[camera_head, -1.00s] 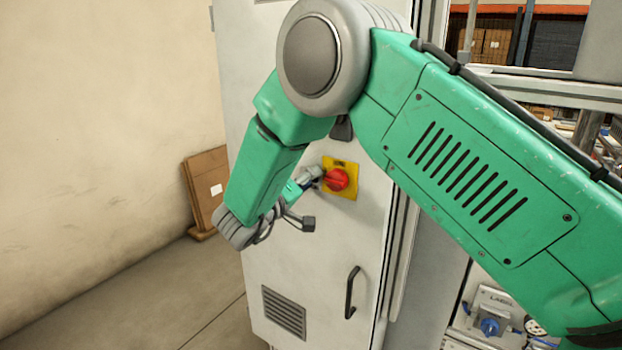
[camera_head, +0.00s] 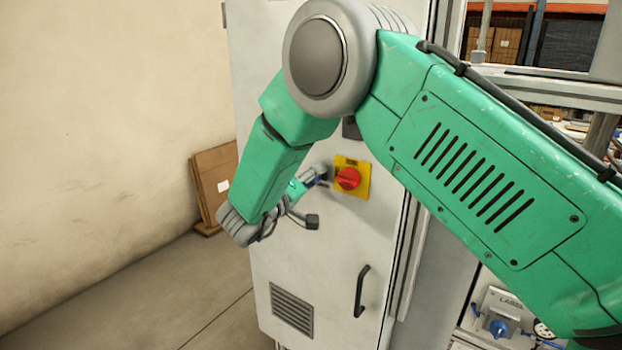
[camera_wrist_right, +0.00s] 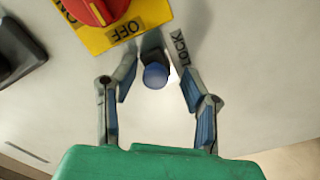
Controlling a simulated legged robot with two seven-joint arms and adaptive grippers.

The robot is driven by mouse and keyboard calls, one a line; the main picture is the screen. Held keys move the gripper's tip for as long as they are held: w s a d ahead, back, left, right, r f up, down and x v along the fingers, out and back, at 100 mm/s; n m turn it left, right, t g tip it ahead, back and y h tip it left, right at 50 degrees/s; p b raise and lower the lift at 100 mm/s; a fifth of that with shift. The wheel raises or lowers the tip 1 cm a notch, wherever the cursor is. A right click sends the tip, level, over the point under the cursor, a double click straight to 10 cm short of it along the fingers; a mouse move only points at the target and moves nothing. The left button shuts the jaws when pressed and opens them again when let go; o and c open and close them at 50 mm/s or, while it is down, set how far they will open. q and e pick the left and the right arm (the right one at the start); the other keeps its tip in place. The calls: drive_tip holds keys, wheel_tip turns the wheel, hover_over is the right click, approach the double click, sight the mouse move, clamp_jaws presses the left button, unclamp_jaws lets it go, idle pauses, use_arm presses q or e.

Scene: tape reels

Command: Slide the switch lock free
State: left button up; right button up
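The red rotary switch (camera_head: 348,178) sits on a yellow plate (camera_head: 345,161) on the light cabinet door. In the right wrist view, part of the red knob (camera_wrist_right: 98,8) shows at the top, with OFF on the plate. Below the plate, a dark lock slider with a round blue end (camera_wrist_right: 156,76) stands out from the door beside a LOCK label (camera_wrist_right: 179,48). My right gripper (camera_wrist_right: 157,68) is open, its two fingers on either side of the slider with gaps showing. In the head view the right gripper (camera_head: 318,177) is small, just left of the switch. My left gripper is not in view.
A black door handle (camera_head: 361,291) is below the switch and a vent grille (camera_head: 291,309) is at lower left of the door. Flat cardboard (camera_head: 213,182) leans on the wall at left. A bench with a blue-knobbed device (camera_head: 499,328) is at right.

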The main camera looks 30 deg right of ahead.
drive_tip(key=v, duration=1.2)
drive_tip(key=shift+w, duration=0.15)
drive_tip(key=s+d+f+n+t+y+b, duration=0.1)
drive_tip(key=s+f+n+y+b, duration=0.2)
drive_tip(key=f, duration=0.7)
drive_tip(key=s+d+f+t+y+b, duration=0.15)
drive_tip(key=f+y, duration=0.25)
drive_tip(key=f, duration=0.7)
drive_tip(key=s+f+n+t+y+b, duration=0.1)
drive_tip(key=s+f+n+y+b, duration=0.2)
drive_tip(key=f, duration=0.7)
drive_tip(key=s+f+m+g+y+b, duration=0.1)
drive_tip(key=s+f+g+y, duration=0.1)
drive_tip(key=s+f, duration=0.3)
drive_tip(key=s+f+m+g+y+b, duration=0.1)
drive_tip(key=s+f+g, duration=0.3)
drive_tip(key=s, duration=1)
drive_tip(key=s+f+g+y+b, duration=0.3)
drive_tip(key=s+f, duration=0.4)
drive_tip(key=s, duration=0.3)
drive_tip(key=shift+a+f+m+g+y, duration=0.2)
drive_tip(key=shift+f+m+g+y, duration=0.1)
drive_tip(key=shift+m+g, duration=0.15)
